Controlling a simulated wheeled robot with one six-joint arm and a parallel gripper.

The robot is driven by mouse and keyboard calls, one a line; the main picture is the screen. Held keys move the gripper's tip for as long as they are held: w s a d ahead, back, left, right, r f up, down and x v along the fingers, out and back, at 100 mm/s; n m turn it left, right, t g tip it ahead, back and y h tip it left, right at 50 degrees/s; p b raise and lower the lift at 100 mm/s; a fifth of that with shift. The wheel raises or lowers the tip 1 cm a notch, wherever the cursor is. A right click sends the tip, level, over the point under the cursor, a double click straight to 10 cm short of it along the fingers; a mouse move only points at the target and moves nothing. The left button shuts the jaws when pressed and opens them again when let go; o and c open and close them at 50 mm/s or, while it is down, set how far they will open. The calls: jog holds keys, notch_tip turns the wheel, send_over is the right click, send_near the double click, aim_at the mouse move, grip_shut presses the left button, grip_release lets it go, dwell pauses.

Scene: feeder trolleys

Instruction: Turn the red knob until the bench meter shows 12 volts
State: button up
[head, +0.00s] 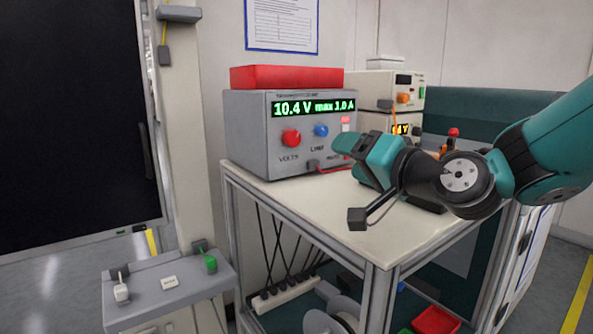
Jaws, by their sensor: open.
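The bench meter (245,135) is a grey box on the trolley top, and its green display (312,107) reads 10.4 V max 1.0 A. The red knob (291,138) sits on its front at the left, above the label VOLTS. A blue knob (321,130) is to its right, above LIMIT. My gripper (350,158) is open, in front of the meter's right side. It appears to the right of the red knob and apart from it. It hides the lower right of the meter's front.
A red box (286,77) lies on the meter. More instruments (388,91) stand behind to the right, partly hidden by my arm. The trolley top (330,205) is clear in front. A grey control box (168,292) with switches stands at lower left.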

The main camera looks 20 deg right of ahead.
jog(key=p, duration=1.3)
send_near(295, 139)
jog(key=p+x, duration=0.7)
jog(key=p, duration=0.2)
jog(key=shift+w+a+r, duration=0.2)
jog(key=shift+w, duration=0.1)
jog(key=shift+w+a+f+p, duration=0.1)
jog(key=shift+w+f+p, duration=0.05)
jog(key=shift+w+p, duration=0.15)
jog(key=shift+w+a+f+p, duration=0.1)
jog(key=shift+w+f+p, duration=0.05)
jog(key=shift+w, duration=0.25)
jog(key=c, duration=0.9)
